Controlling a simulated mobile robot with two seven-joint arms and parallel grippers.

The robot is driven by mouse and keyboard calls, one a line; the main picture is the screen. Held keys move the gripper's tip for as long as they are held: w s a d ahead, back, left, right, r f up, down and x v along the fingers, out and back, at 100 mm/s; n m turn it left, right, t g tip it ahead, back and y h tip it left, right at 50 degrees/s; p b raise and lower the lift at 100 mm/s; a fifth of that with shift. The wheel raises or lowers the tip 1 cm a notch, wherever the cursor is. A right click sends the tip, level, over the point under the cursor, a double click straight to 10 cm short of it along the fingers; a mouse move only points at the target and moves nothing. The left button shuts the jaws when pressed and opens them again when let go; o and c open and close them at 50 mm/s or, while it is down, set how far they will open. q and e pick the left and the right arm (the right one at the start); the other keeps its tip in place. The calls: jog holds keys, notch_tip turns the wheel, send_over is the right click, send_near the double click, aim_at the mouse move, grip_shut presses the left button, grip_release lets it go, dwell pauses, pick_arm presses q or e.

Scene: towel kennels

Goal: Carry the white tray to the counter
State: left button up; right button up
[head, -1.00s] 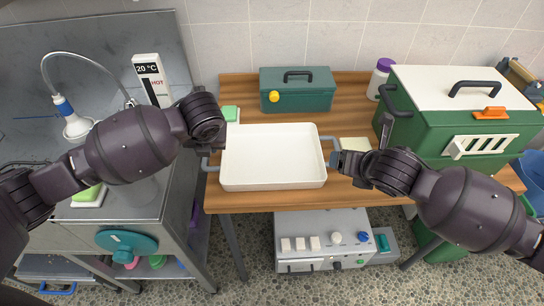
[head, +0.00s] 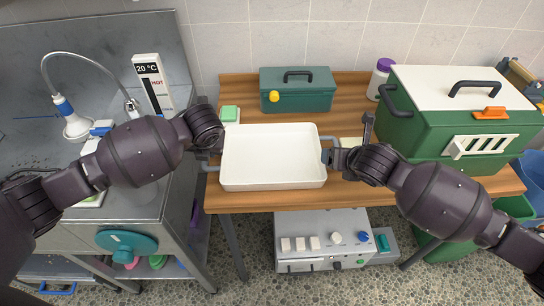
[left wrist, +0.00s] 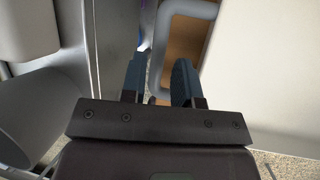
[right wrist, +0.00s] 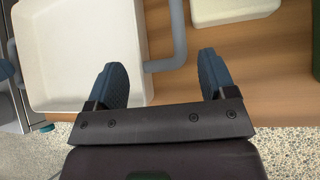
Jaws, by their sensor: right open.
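The empty white tray (head: 272,160) lies flat on the wooden table, with a grey loop handle at each short side. My left gripper (head: 209,156) is at the left handle. In the left wrist view its fingers (left wrist: 158,82) are apart, with the outer bar of the handle (left wrist: 157,55) between them. My right gripper (head: 328,157) is at the right handle. In the right wrist view its fingers (right wrist: 162,80) are wide apart, with the handle (right wrist: 179,35) ahead between them. The left finger overlaps the tray's edge in that view. A steel counter (head: 165,205) stands at the left.
The counter carries a hose sprayer (head: 76,124) and a temperature sign (head: 152,80).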

pick_arm(q)
jog(key=shift+x, duration=2.25)
pick_arm(e)
jog(key=shift+x, duration=2.3)
pick_arm(q)
jog(key=shift+c, duration=0.4)
pick_arm(e)
jog(key=shift+c, duration=0.4)
pick_arm(q)
grip_shut()
pick_arm(e)
jog(key=c, duration=0.9)
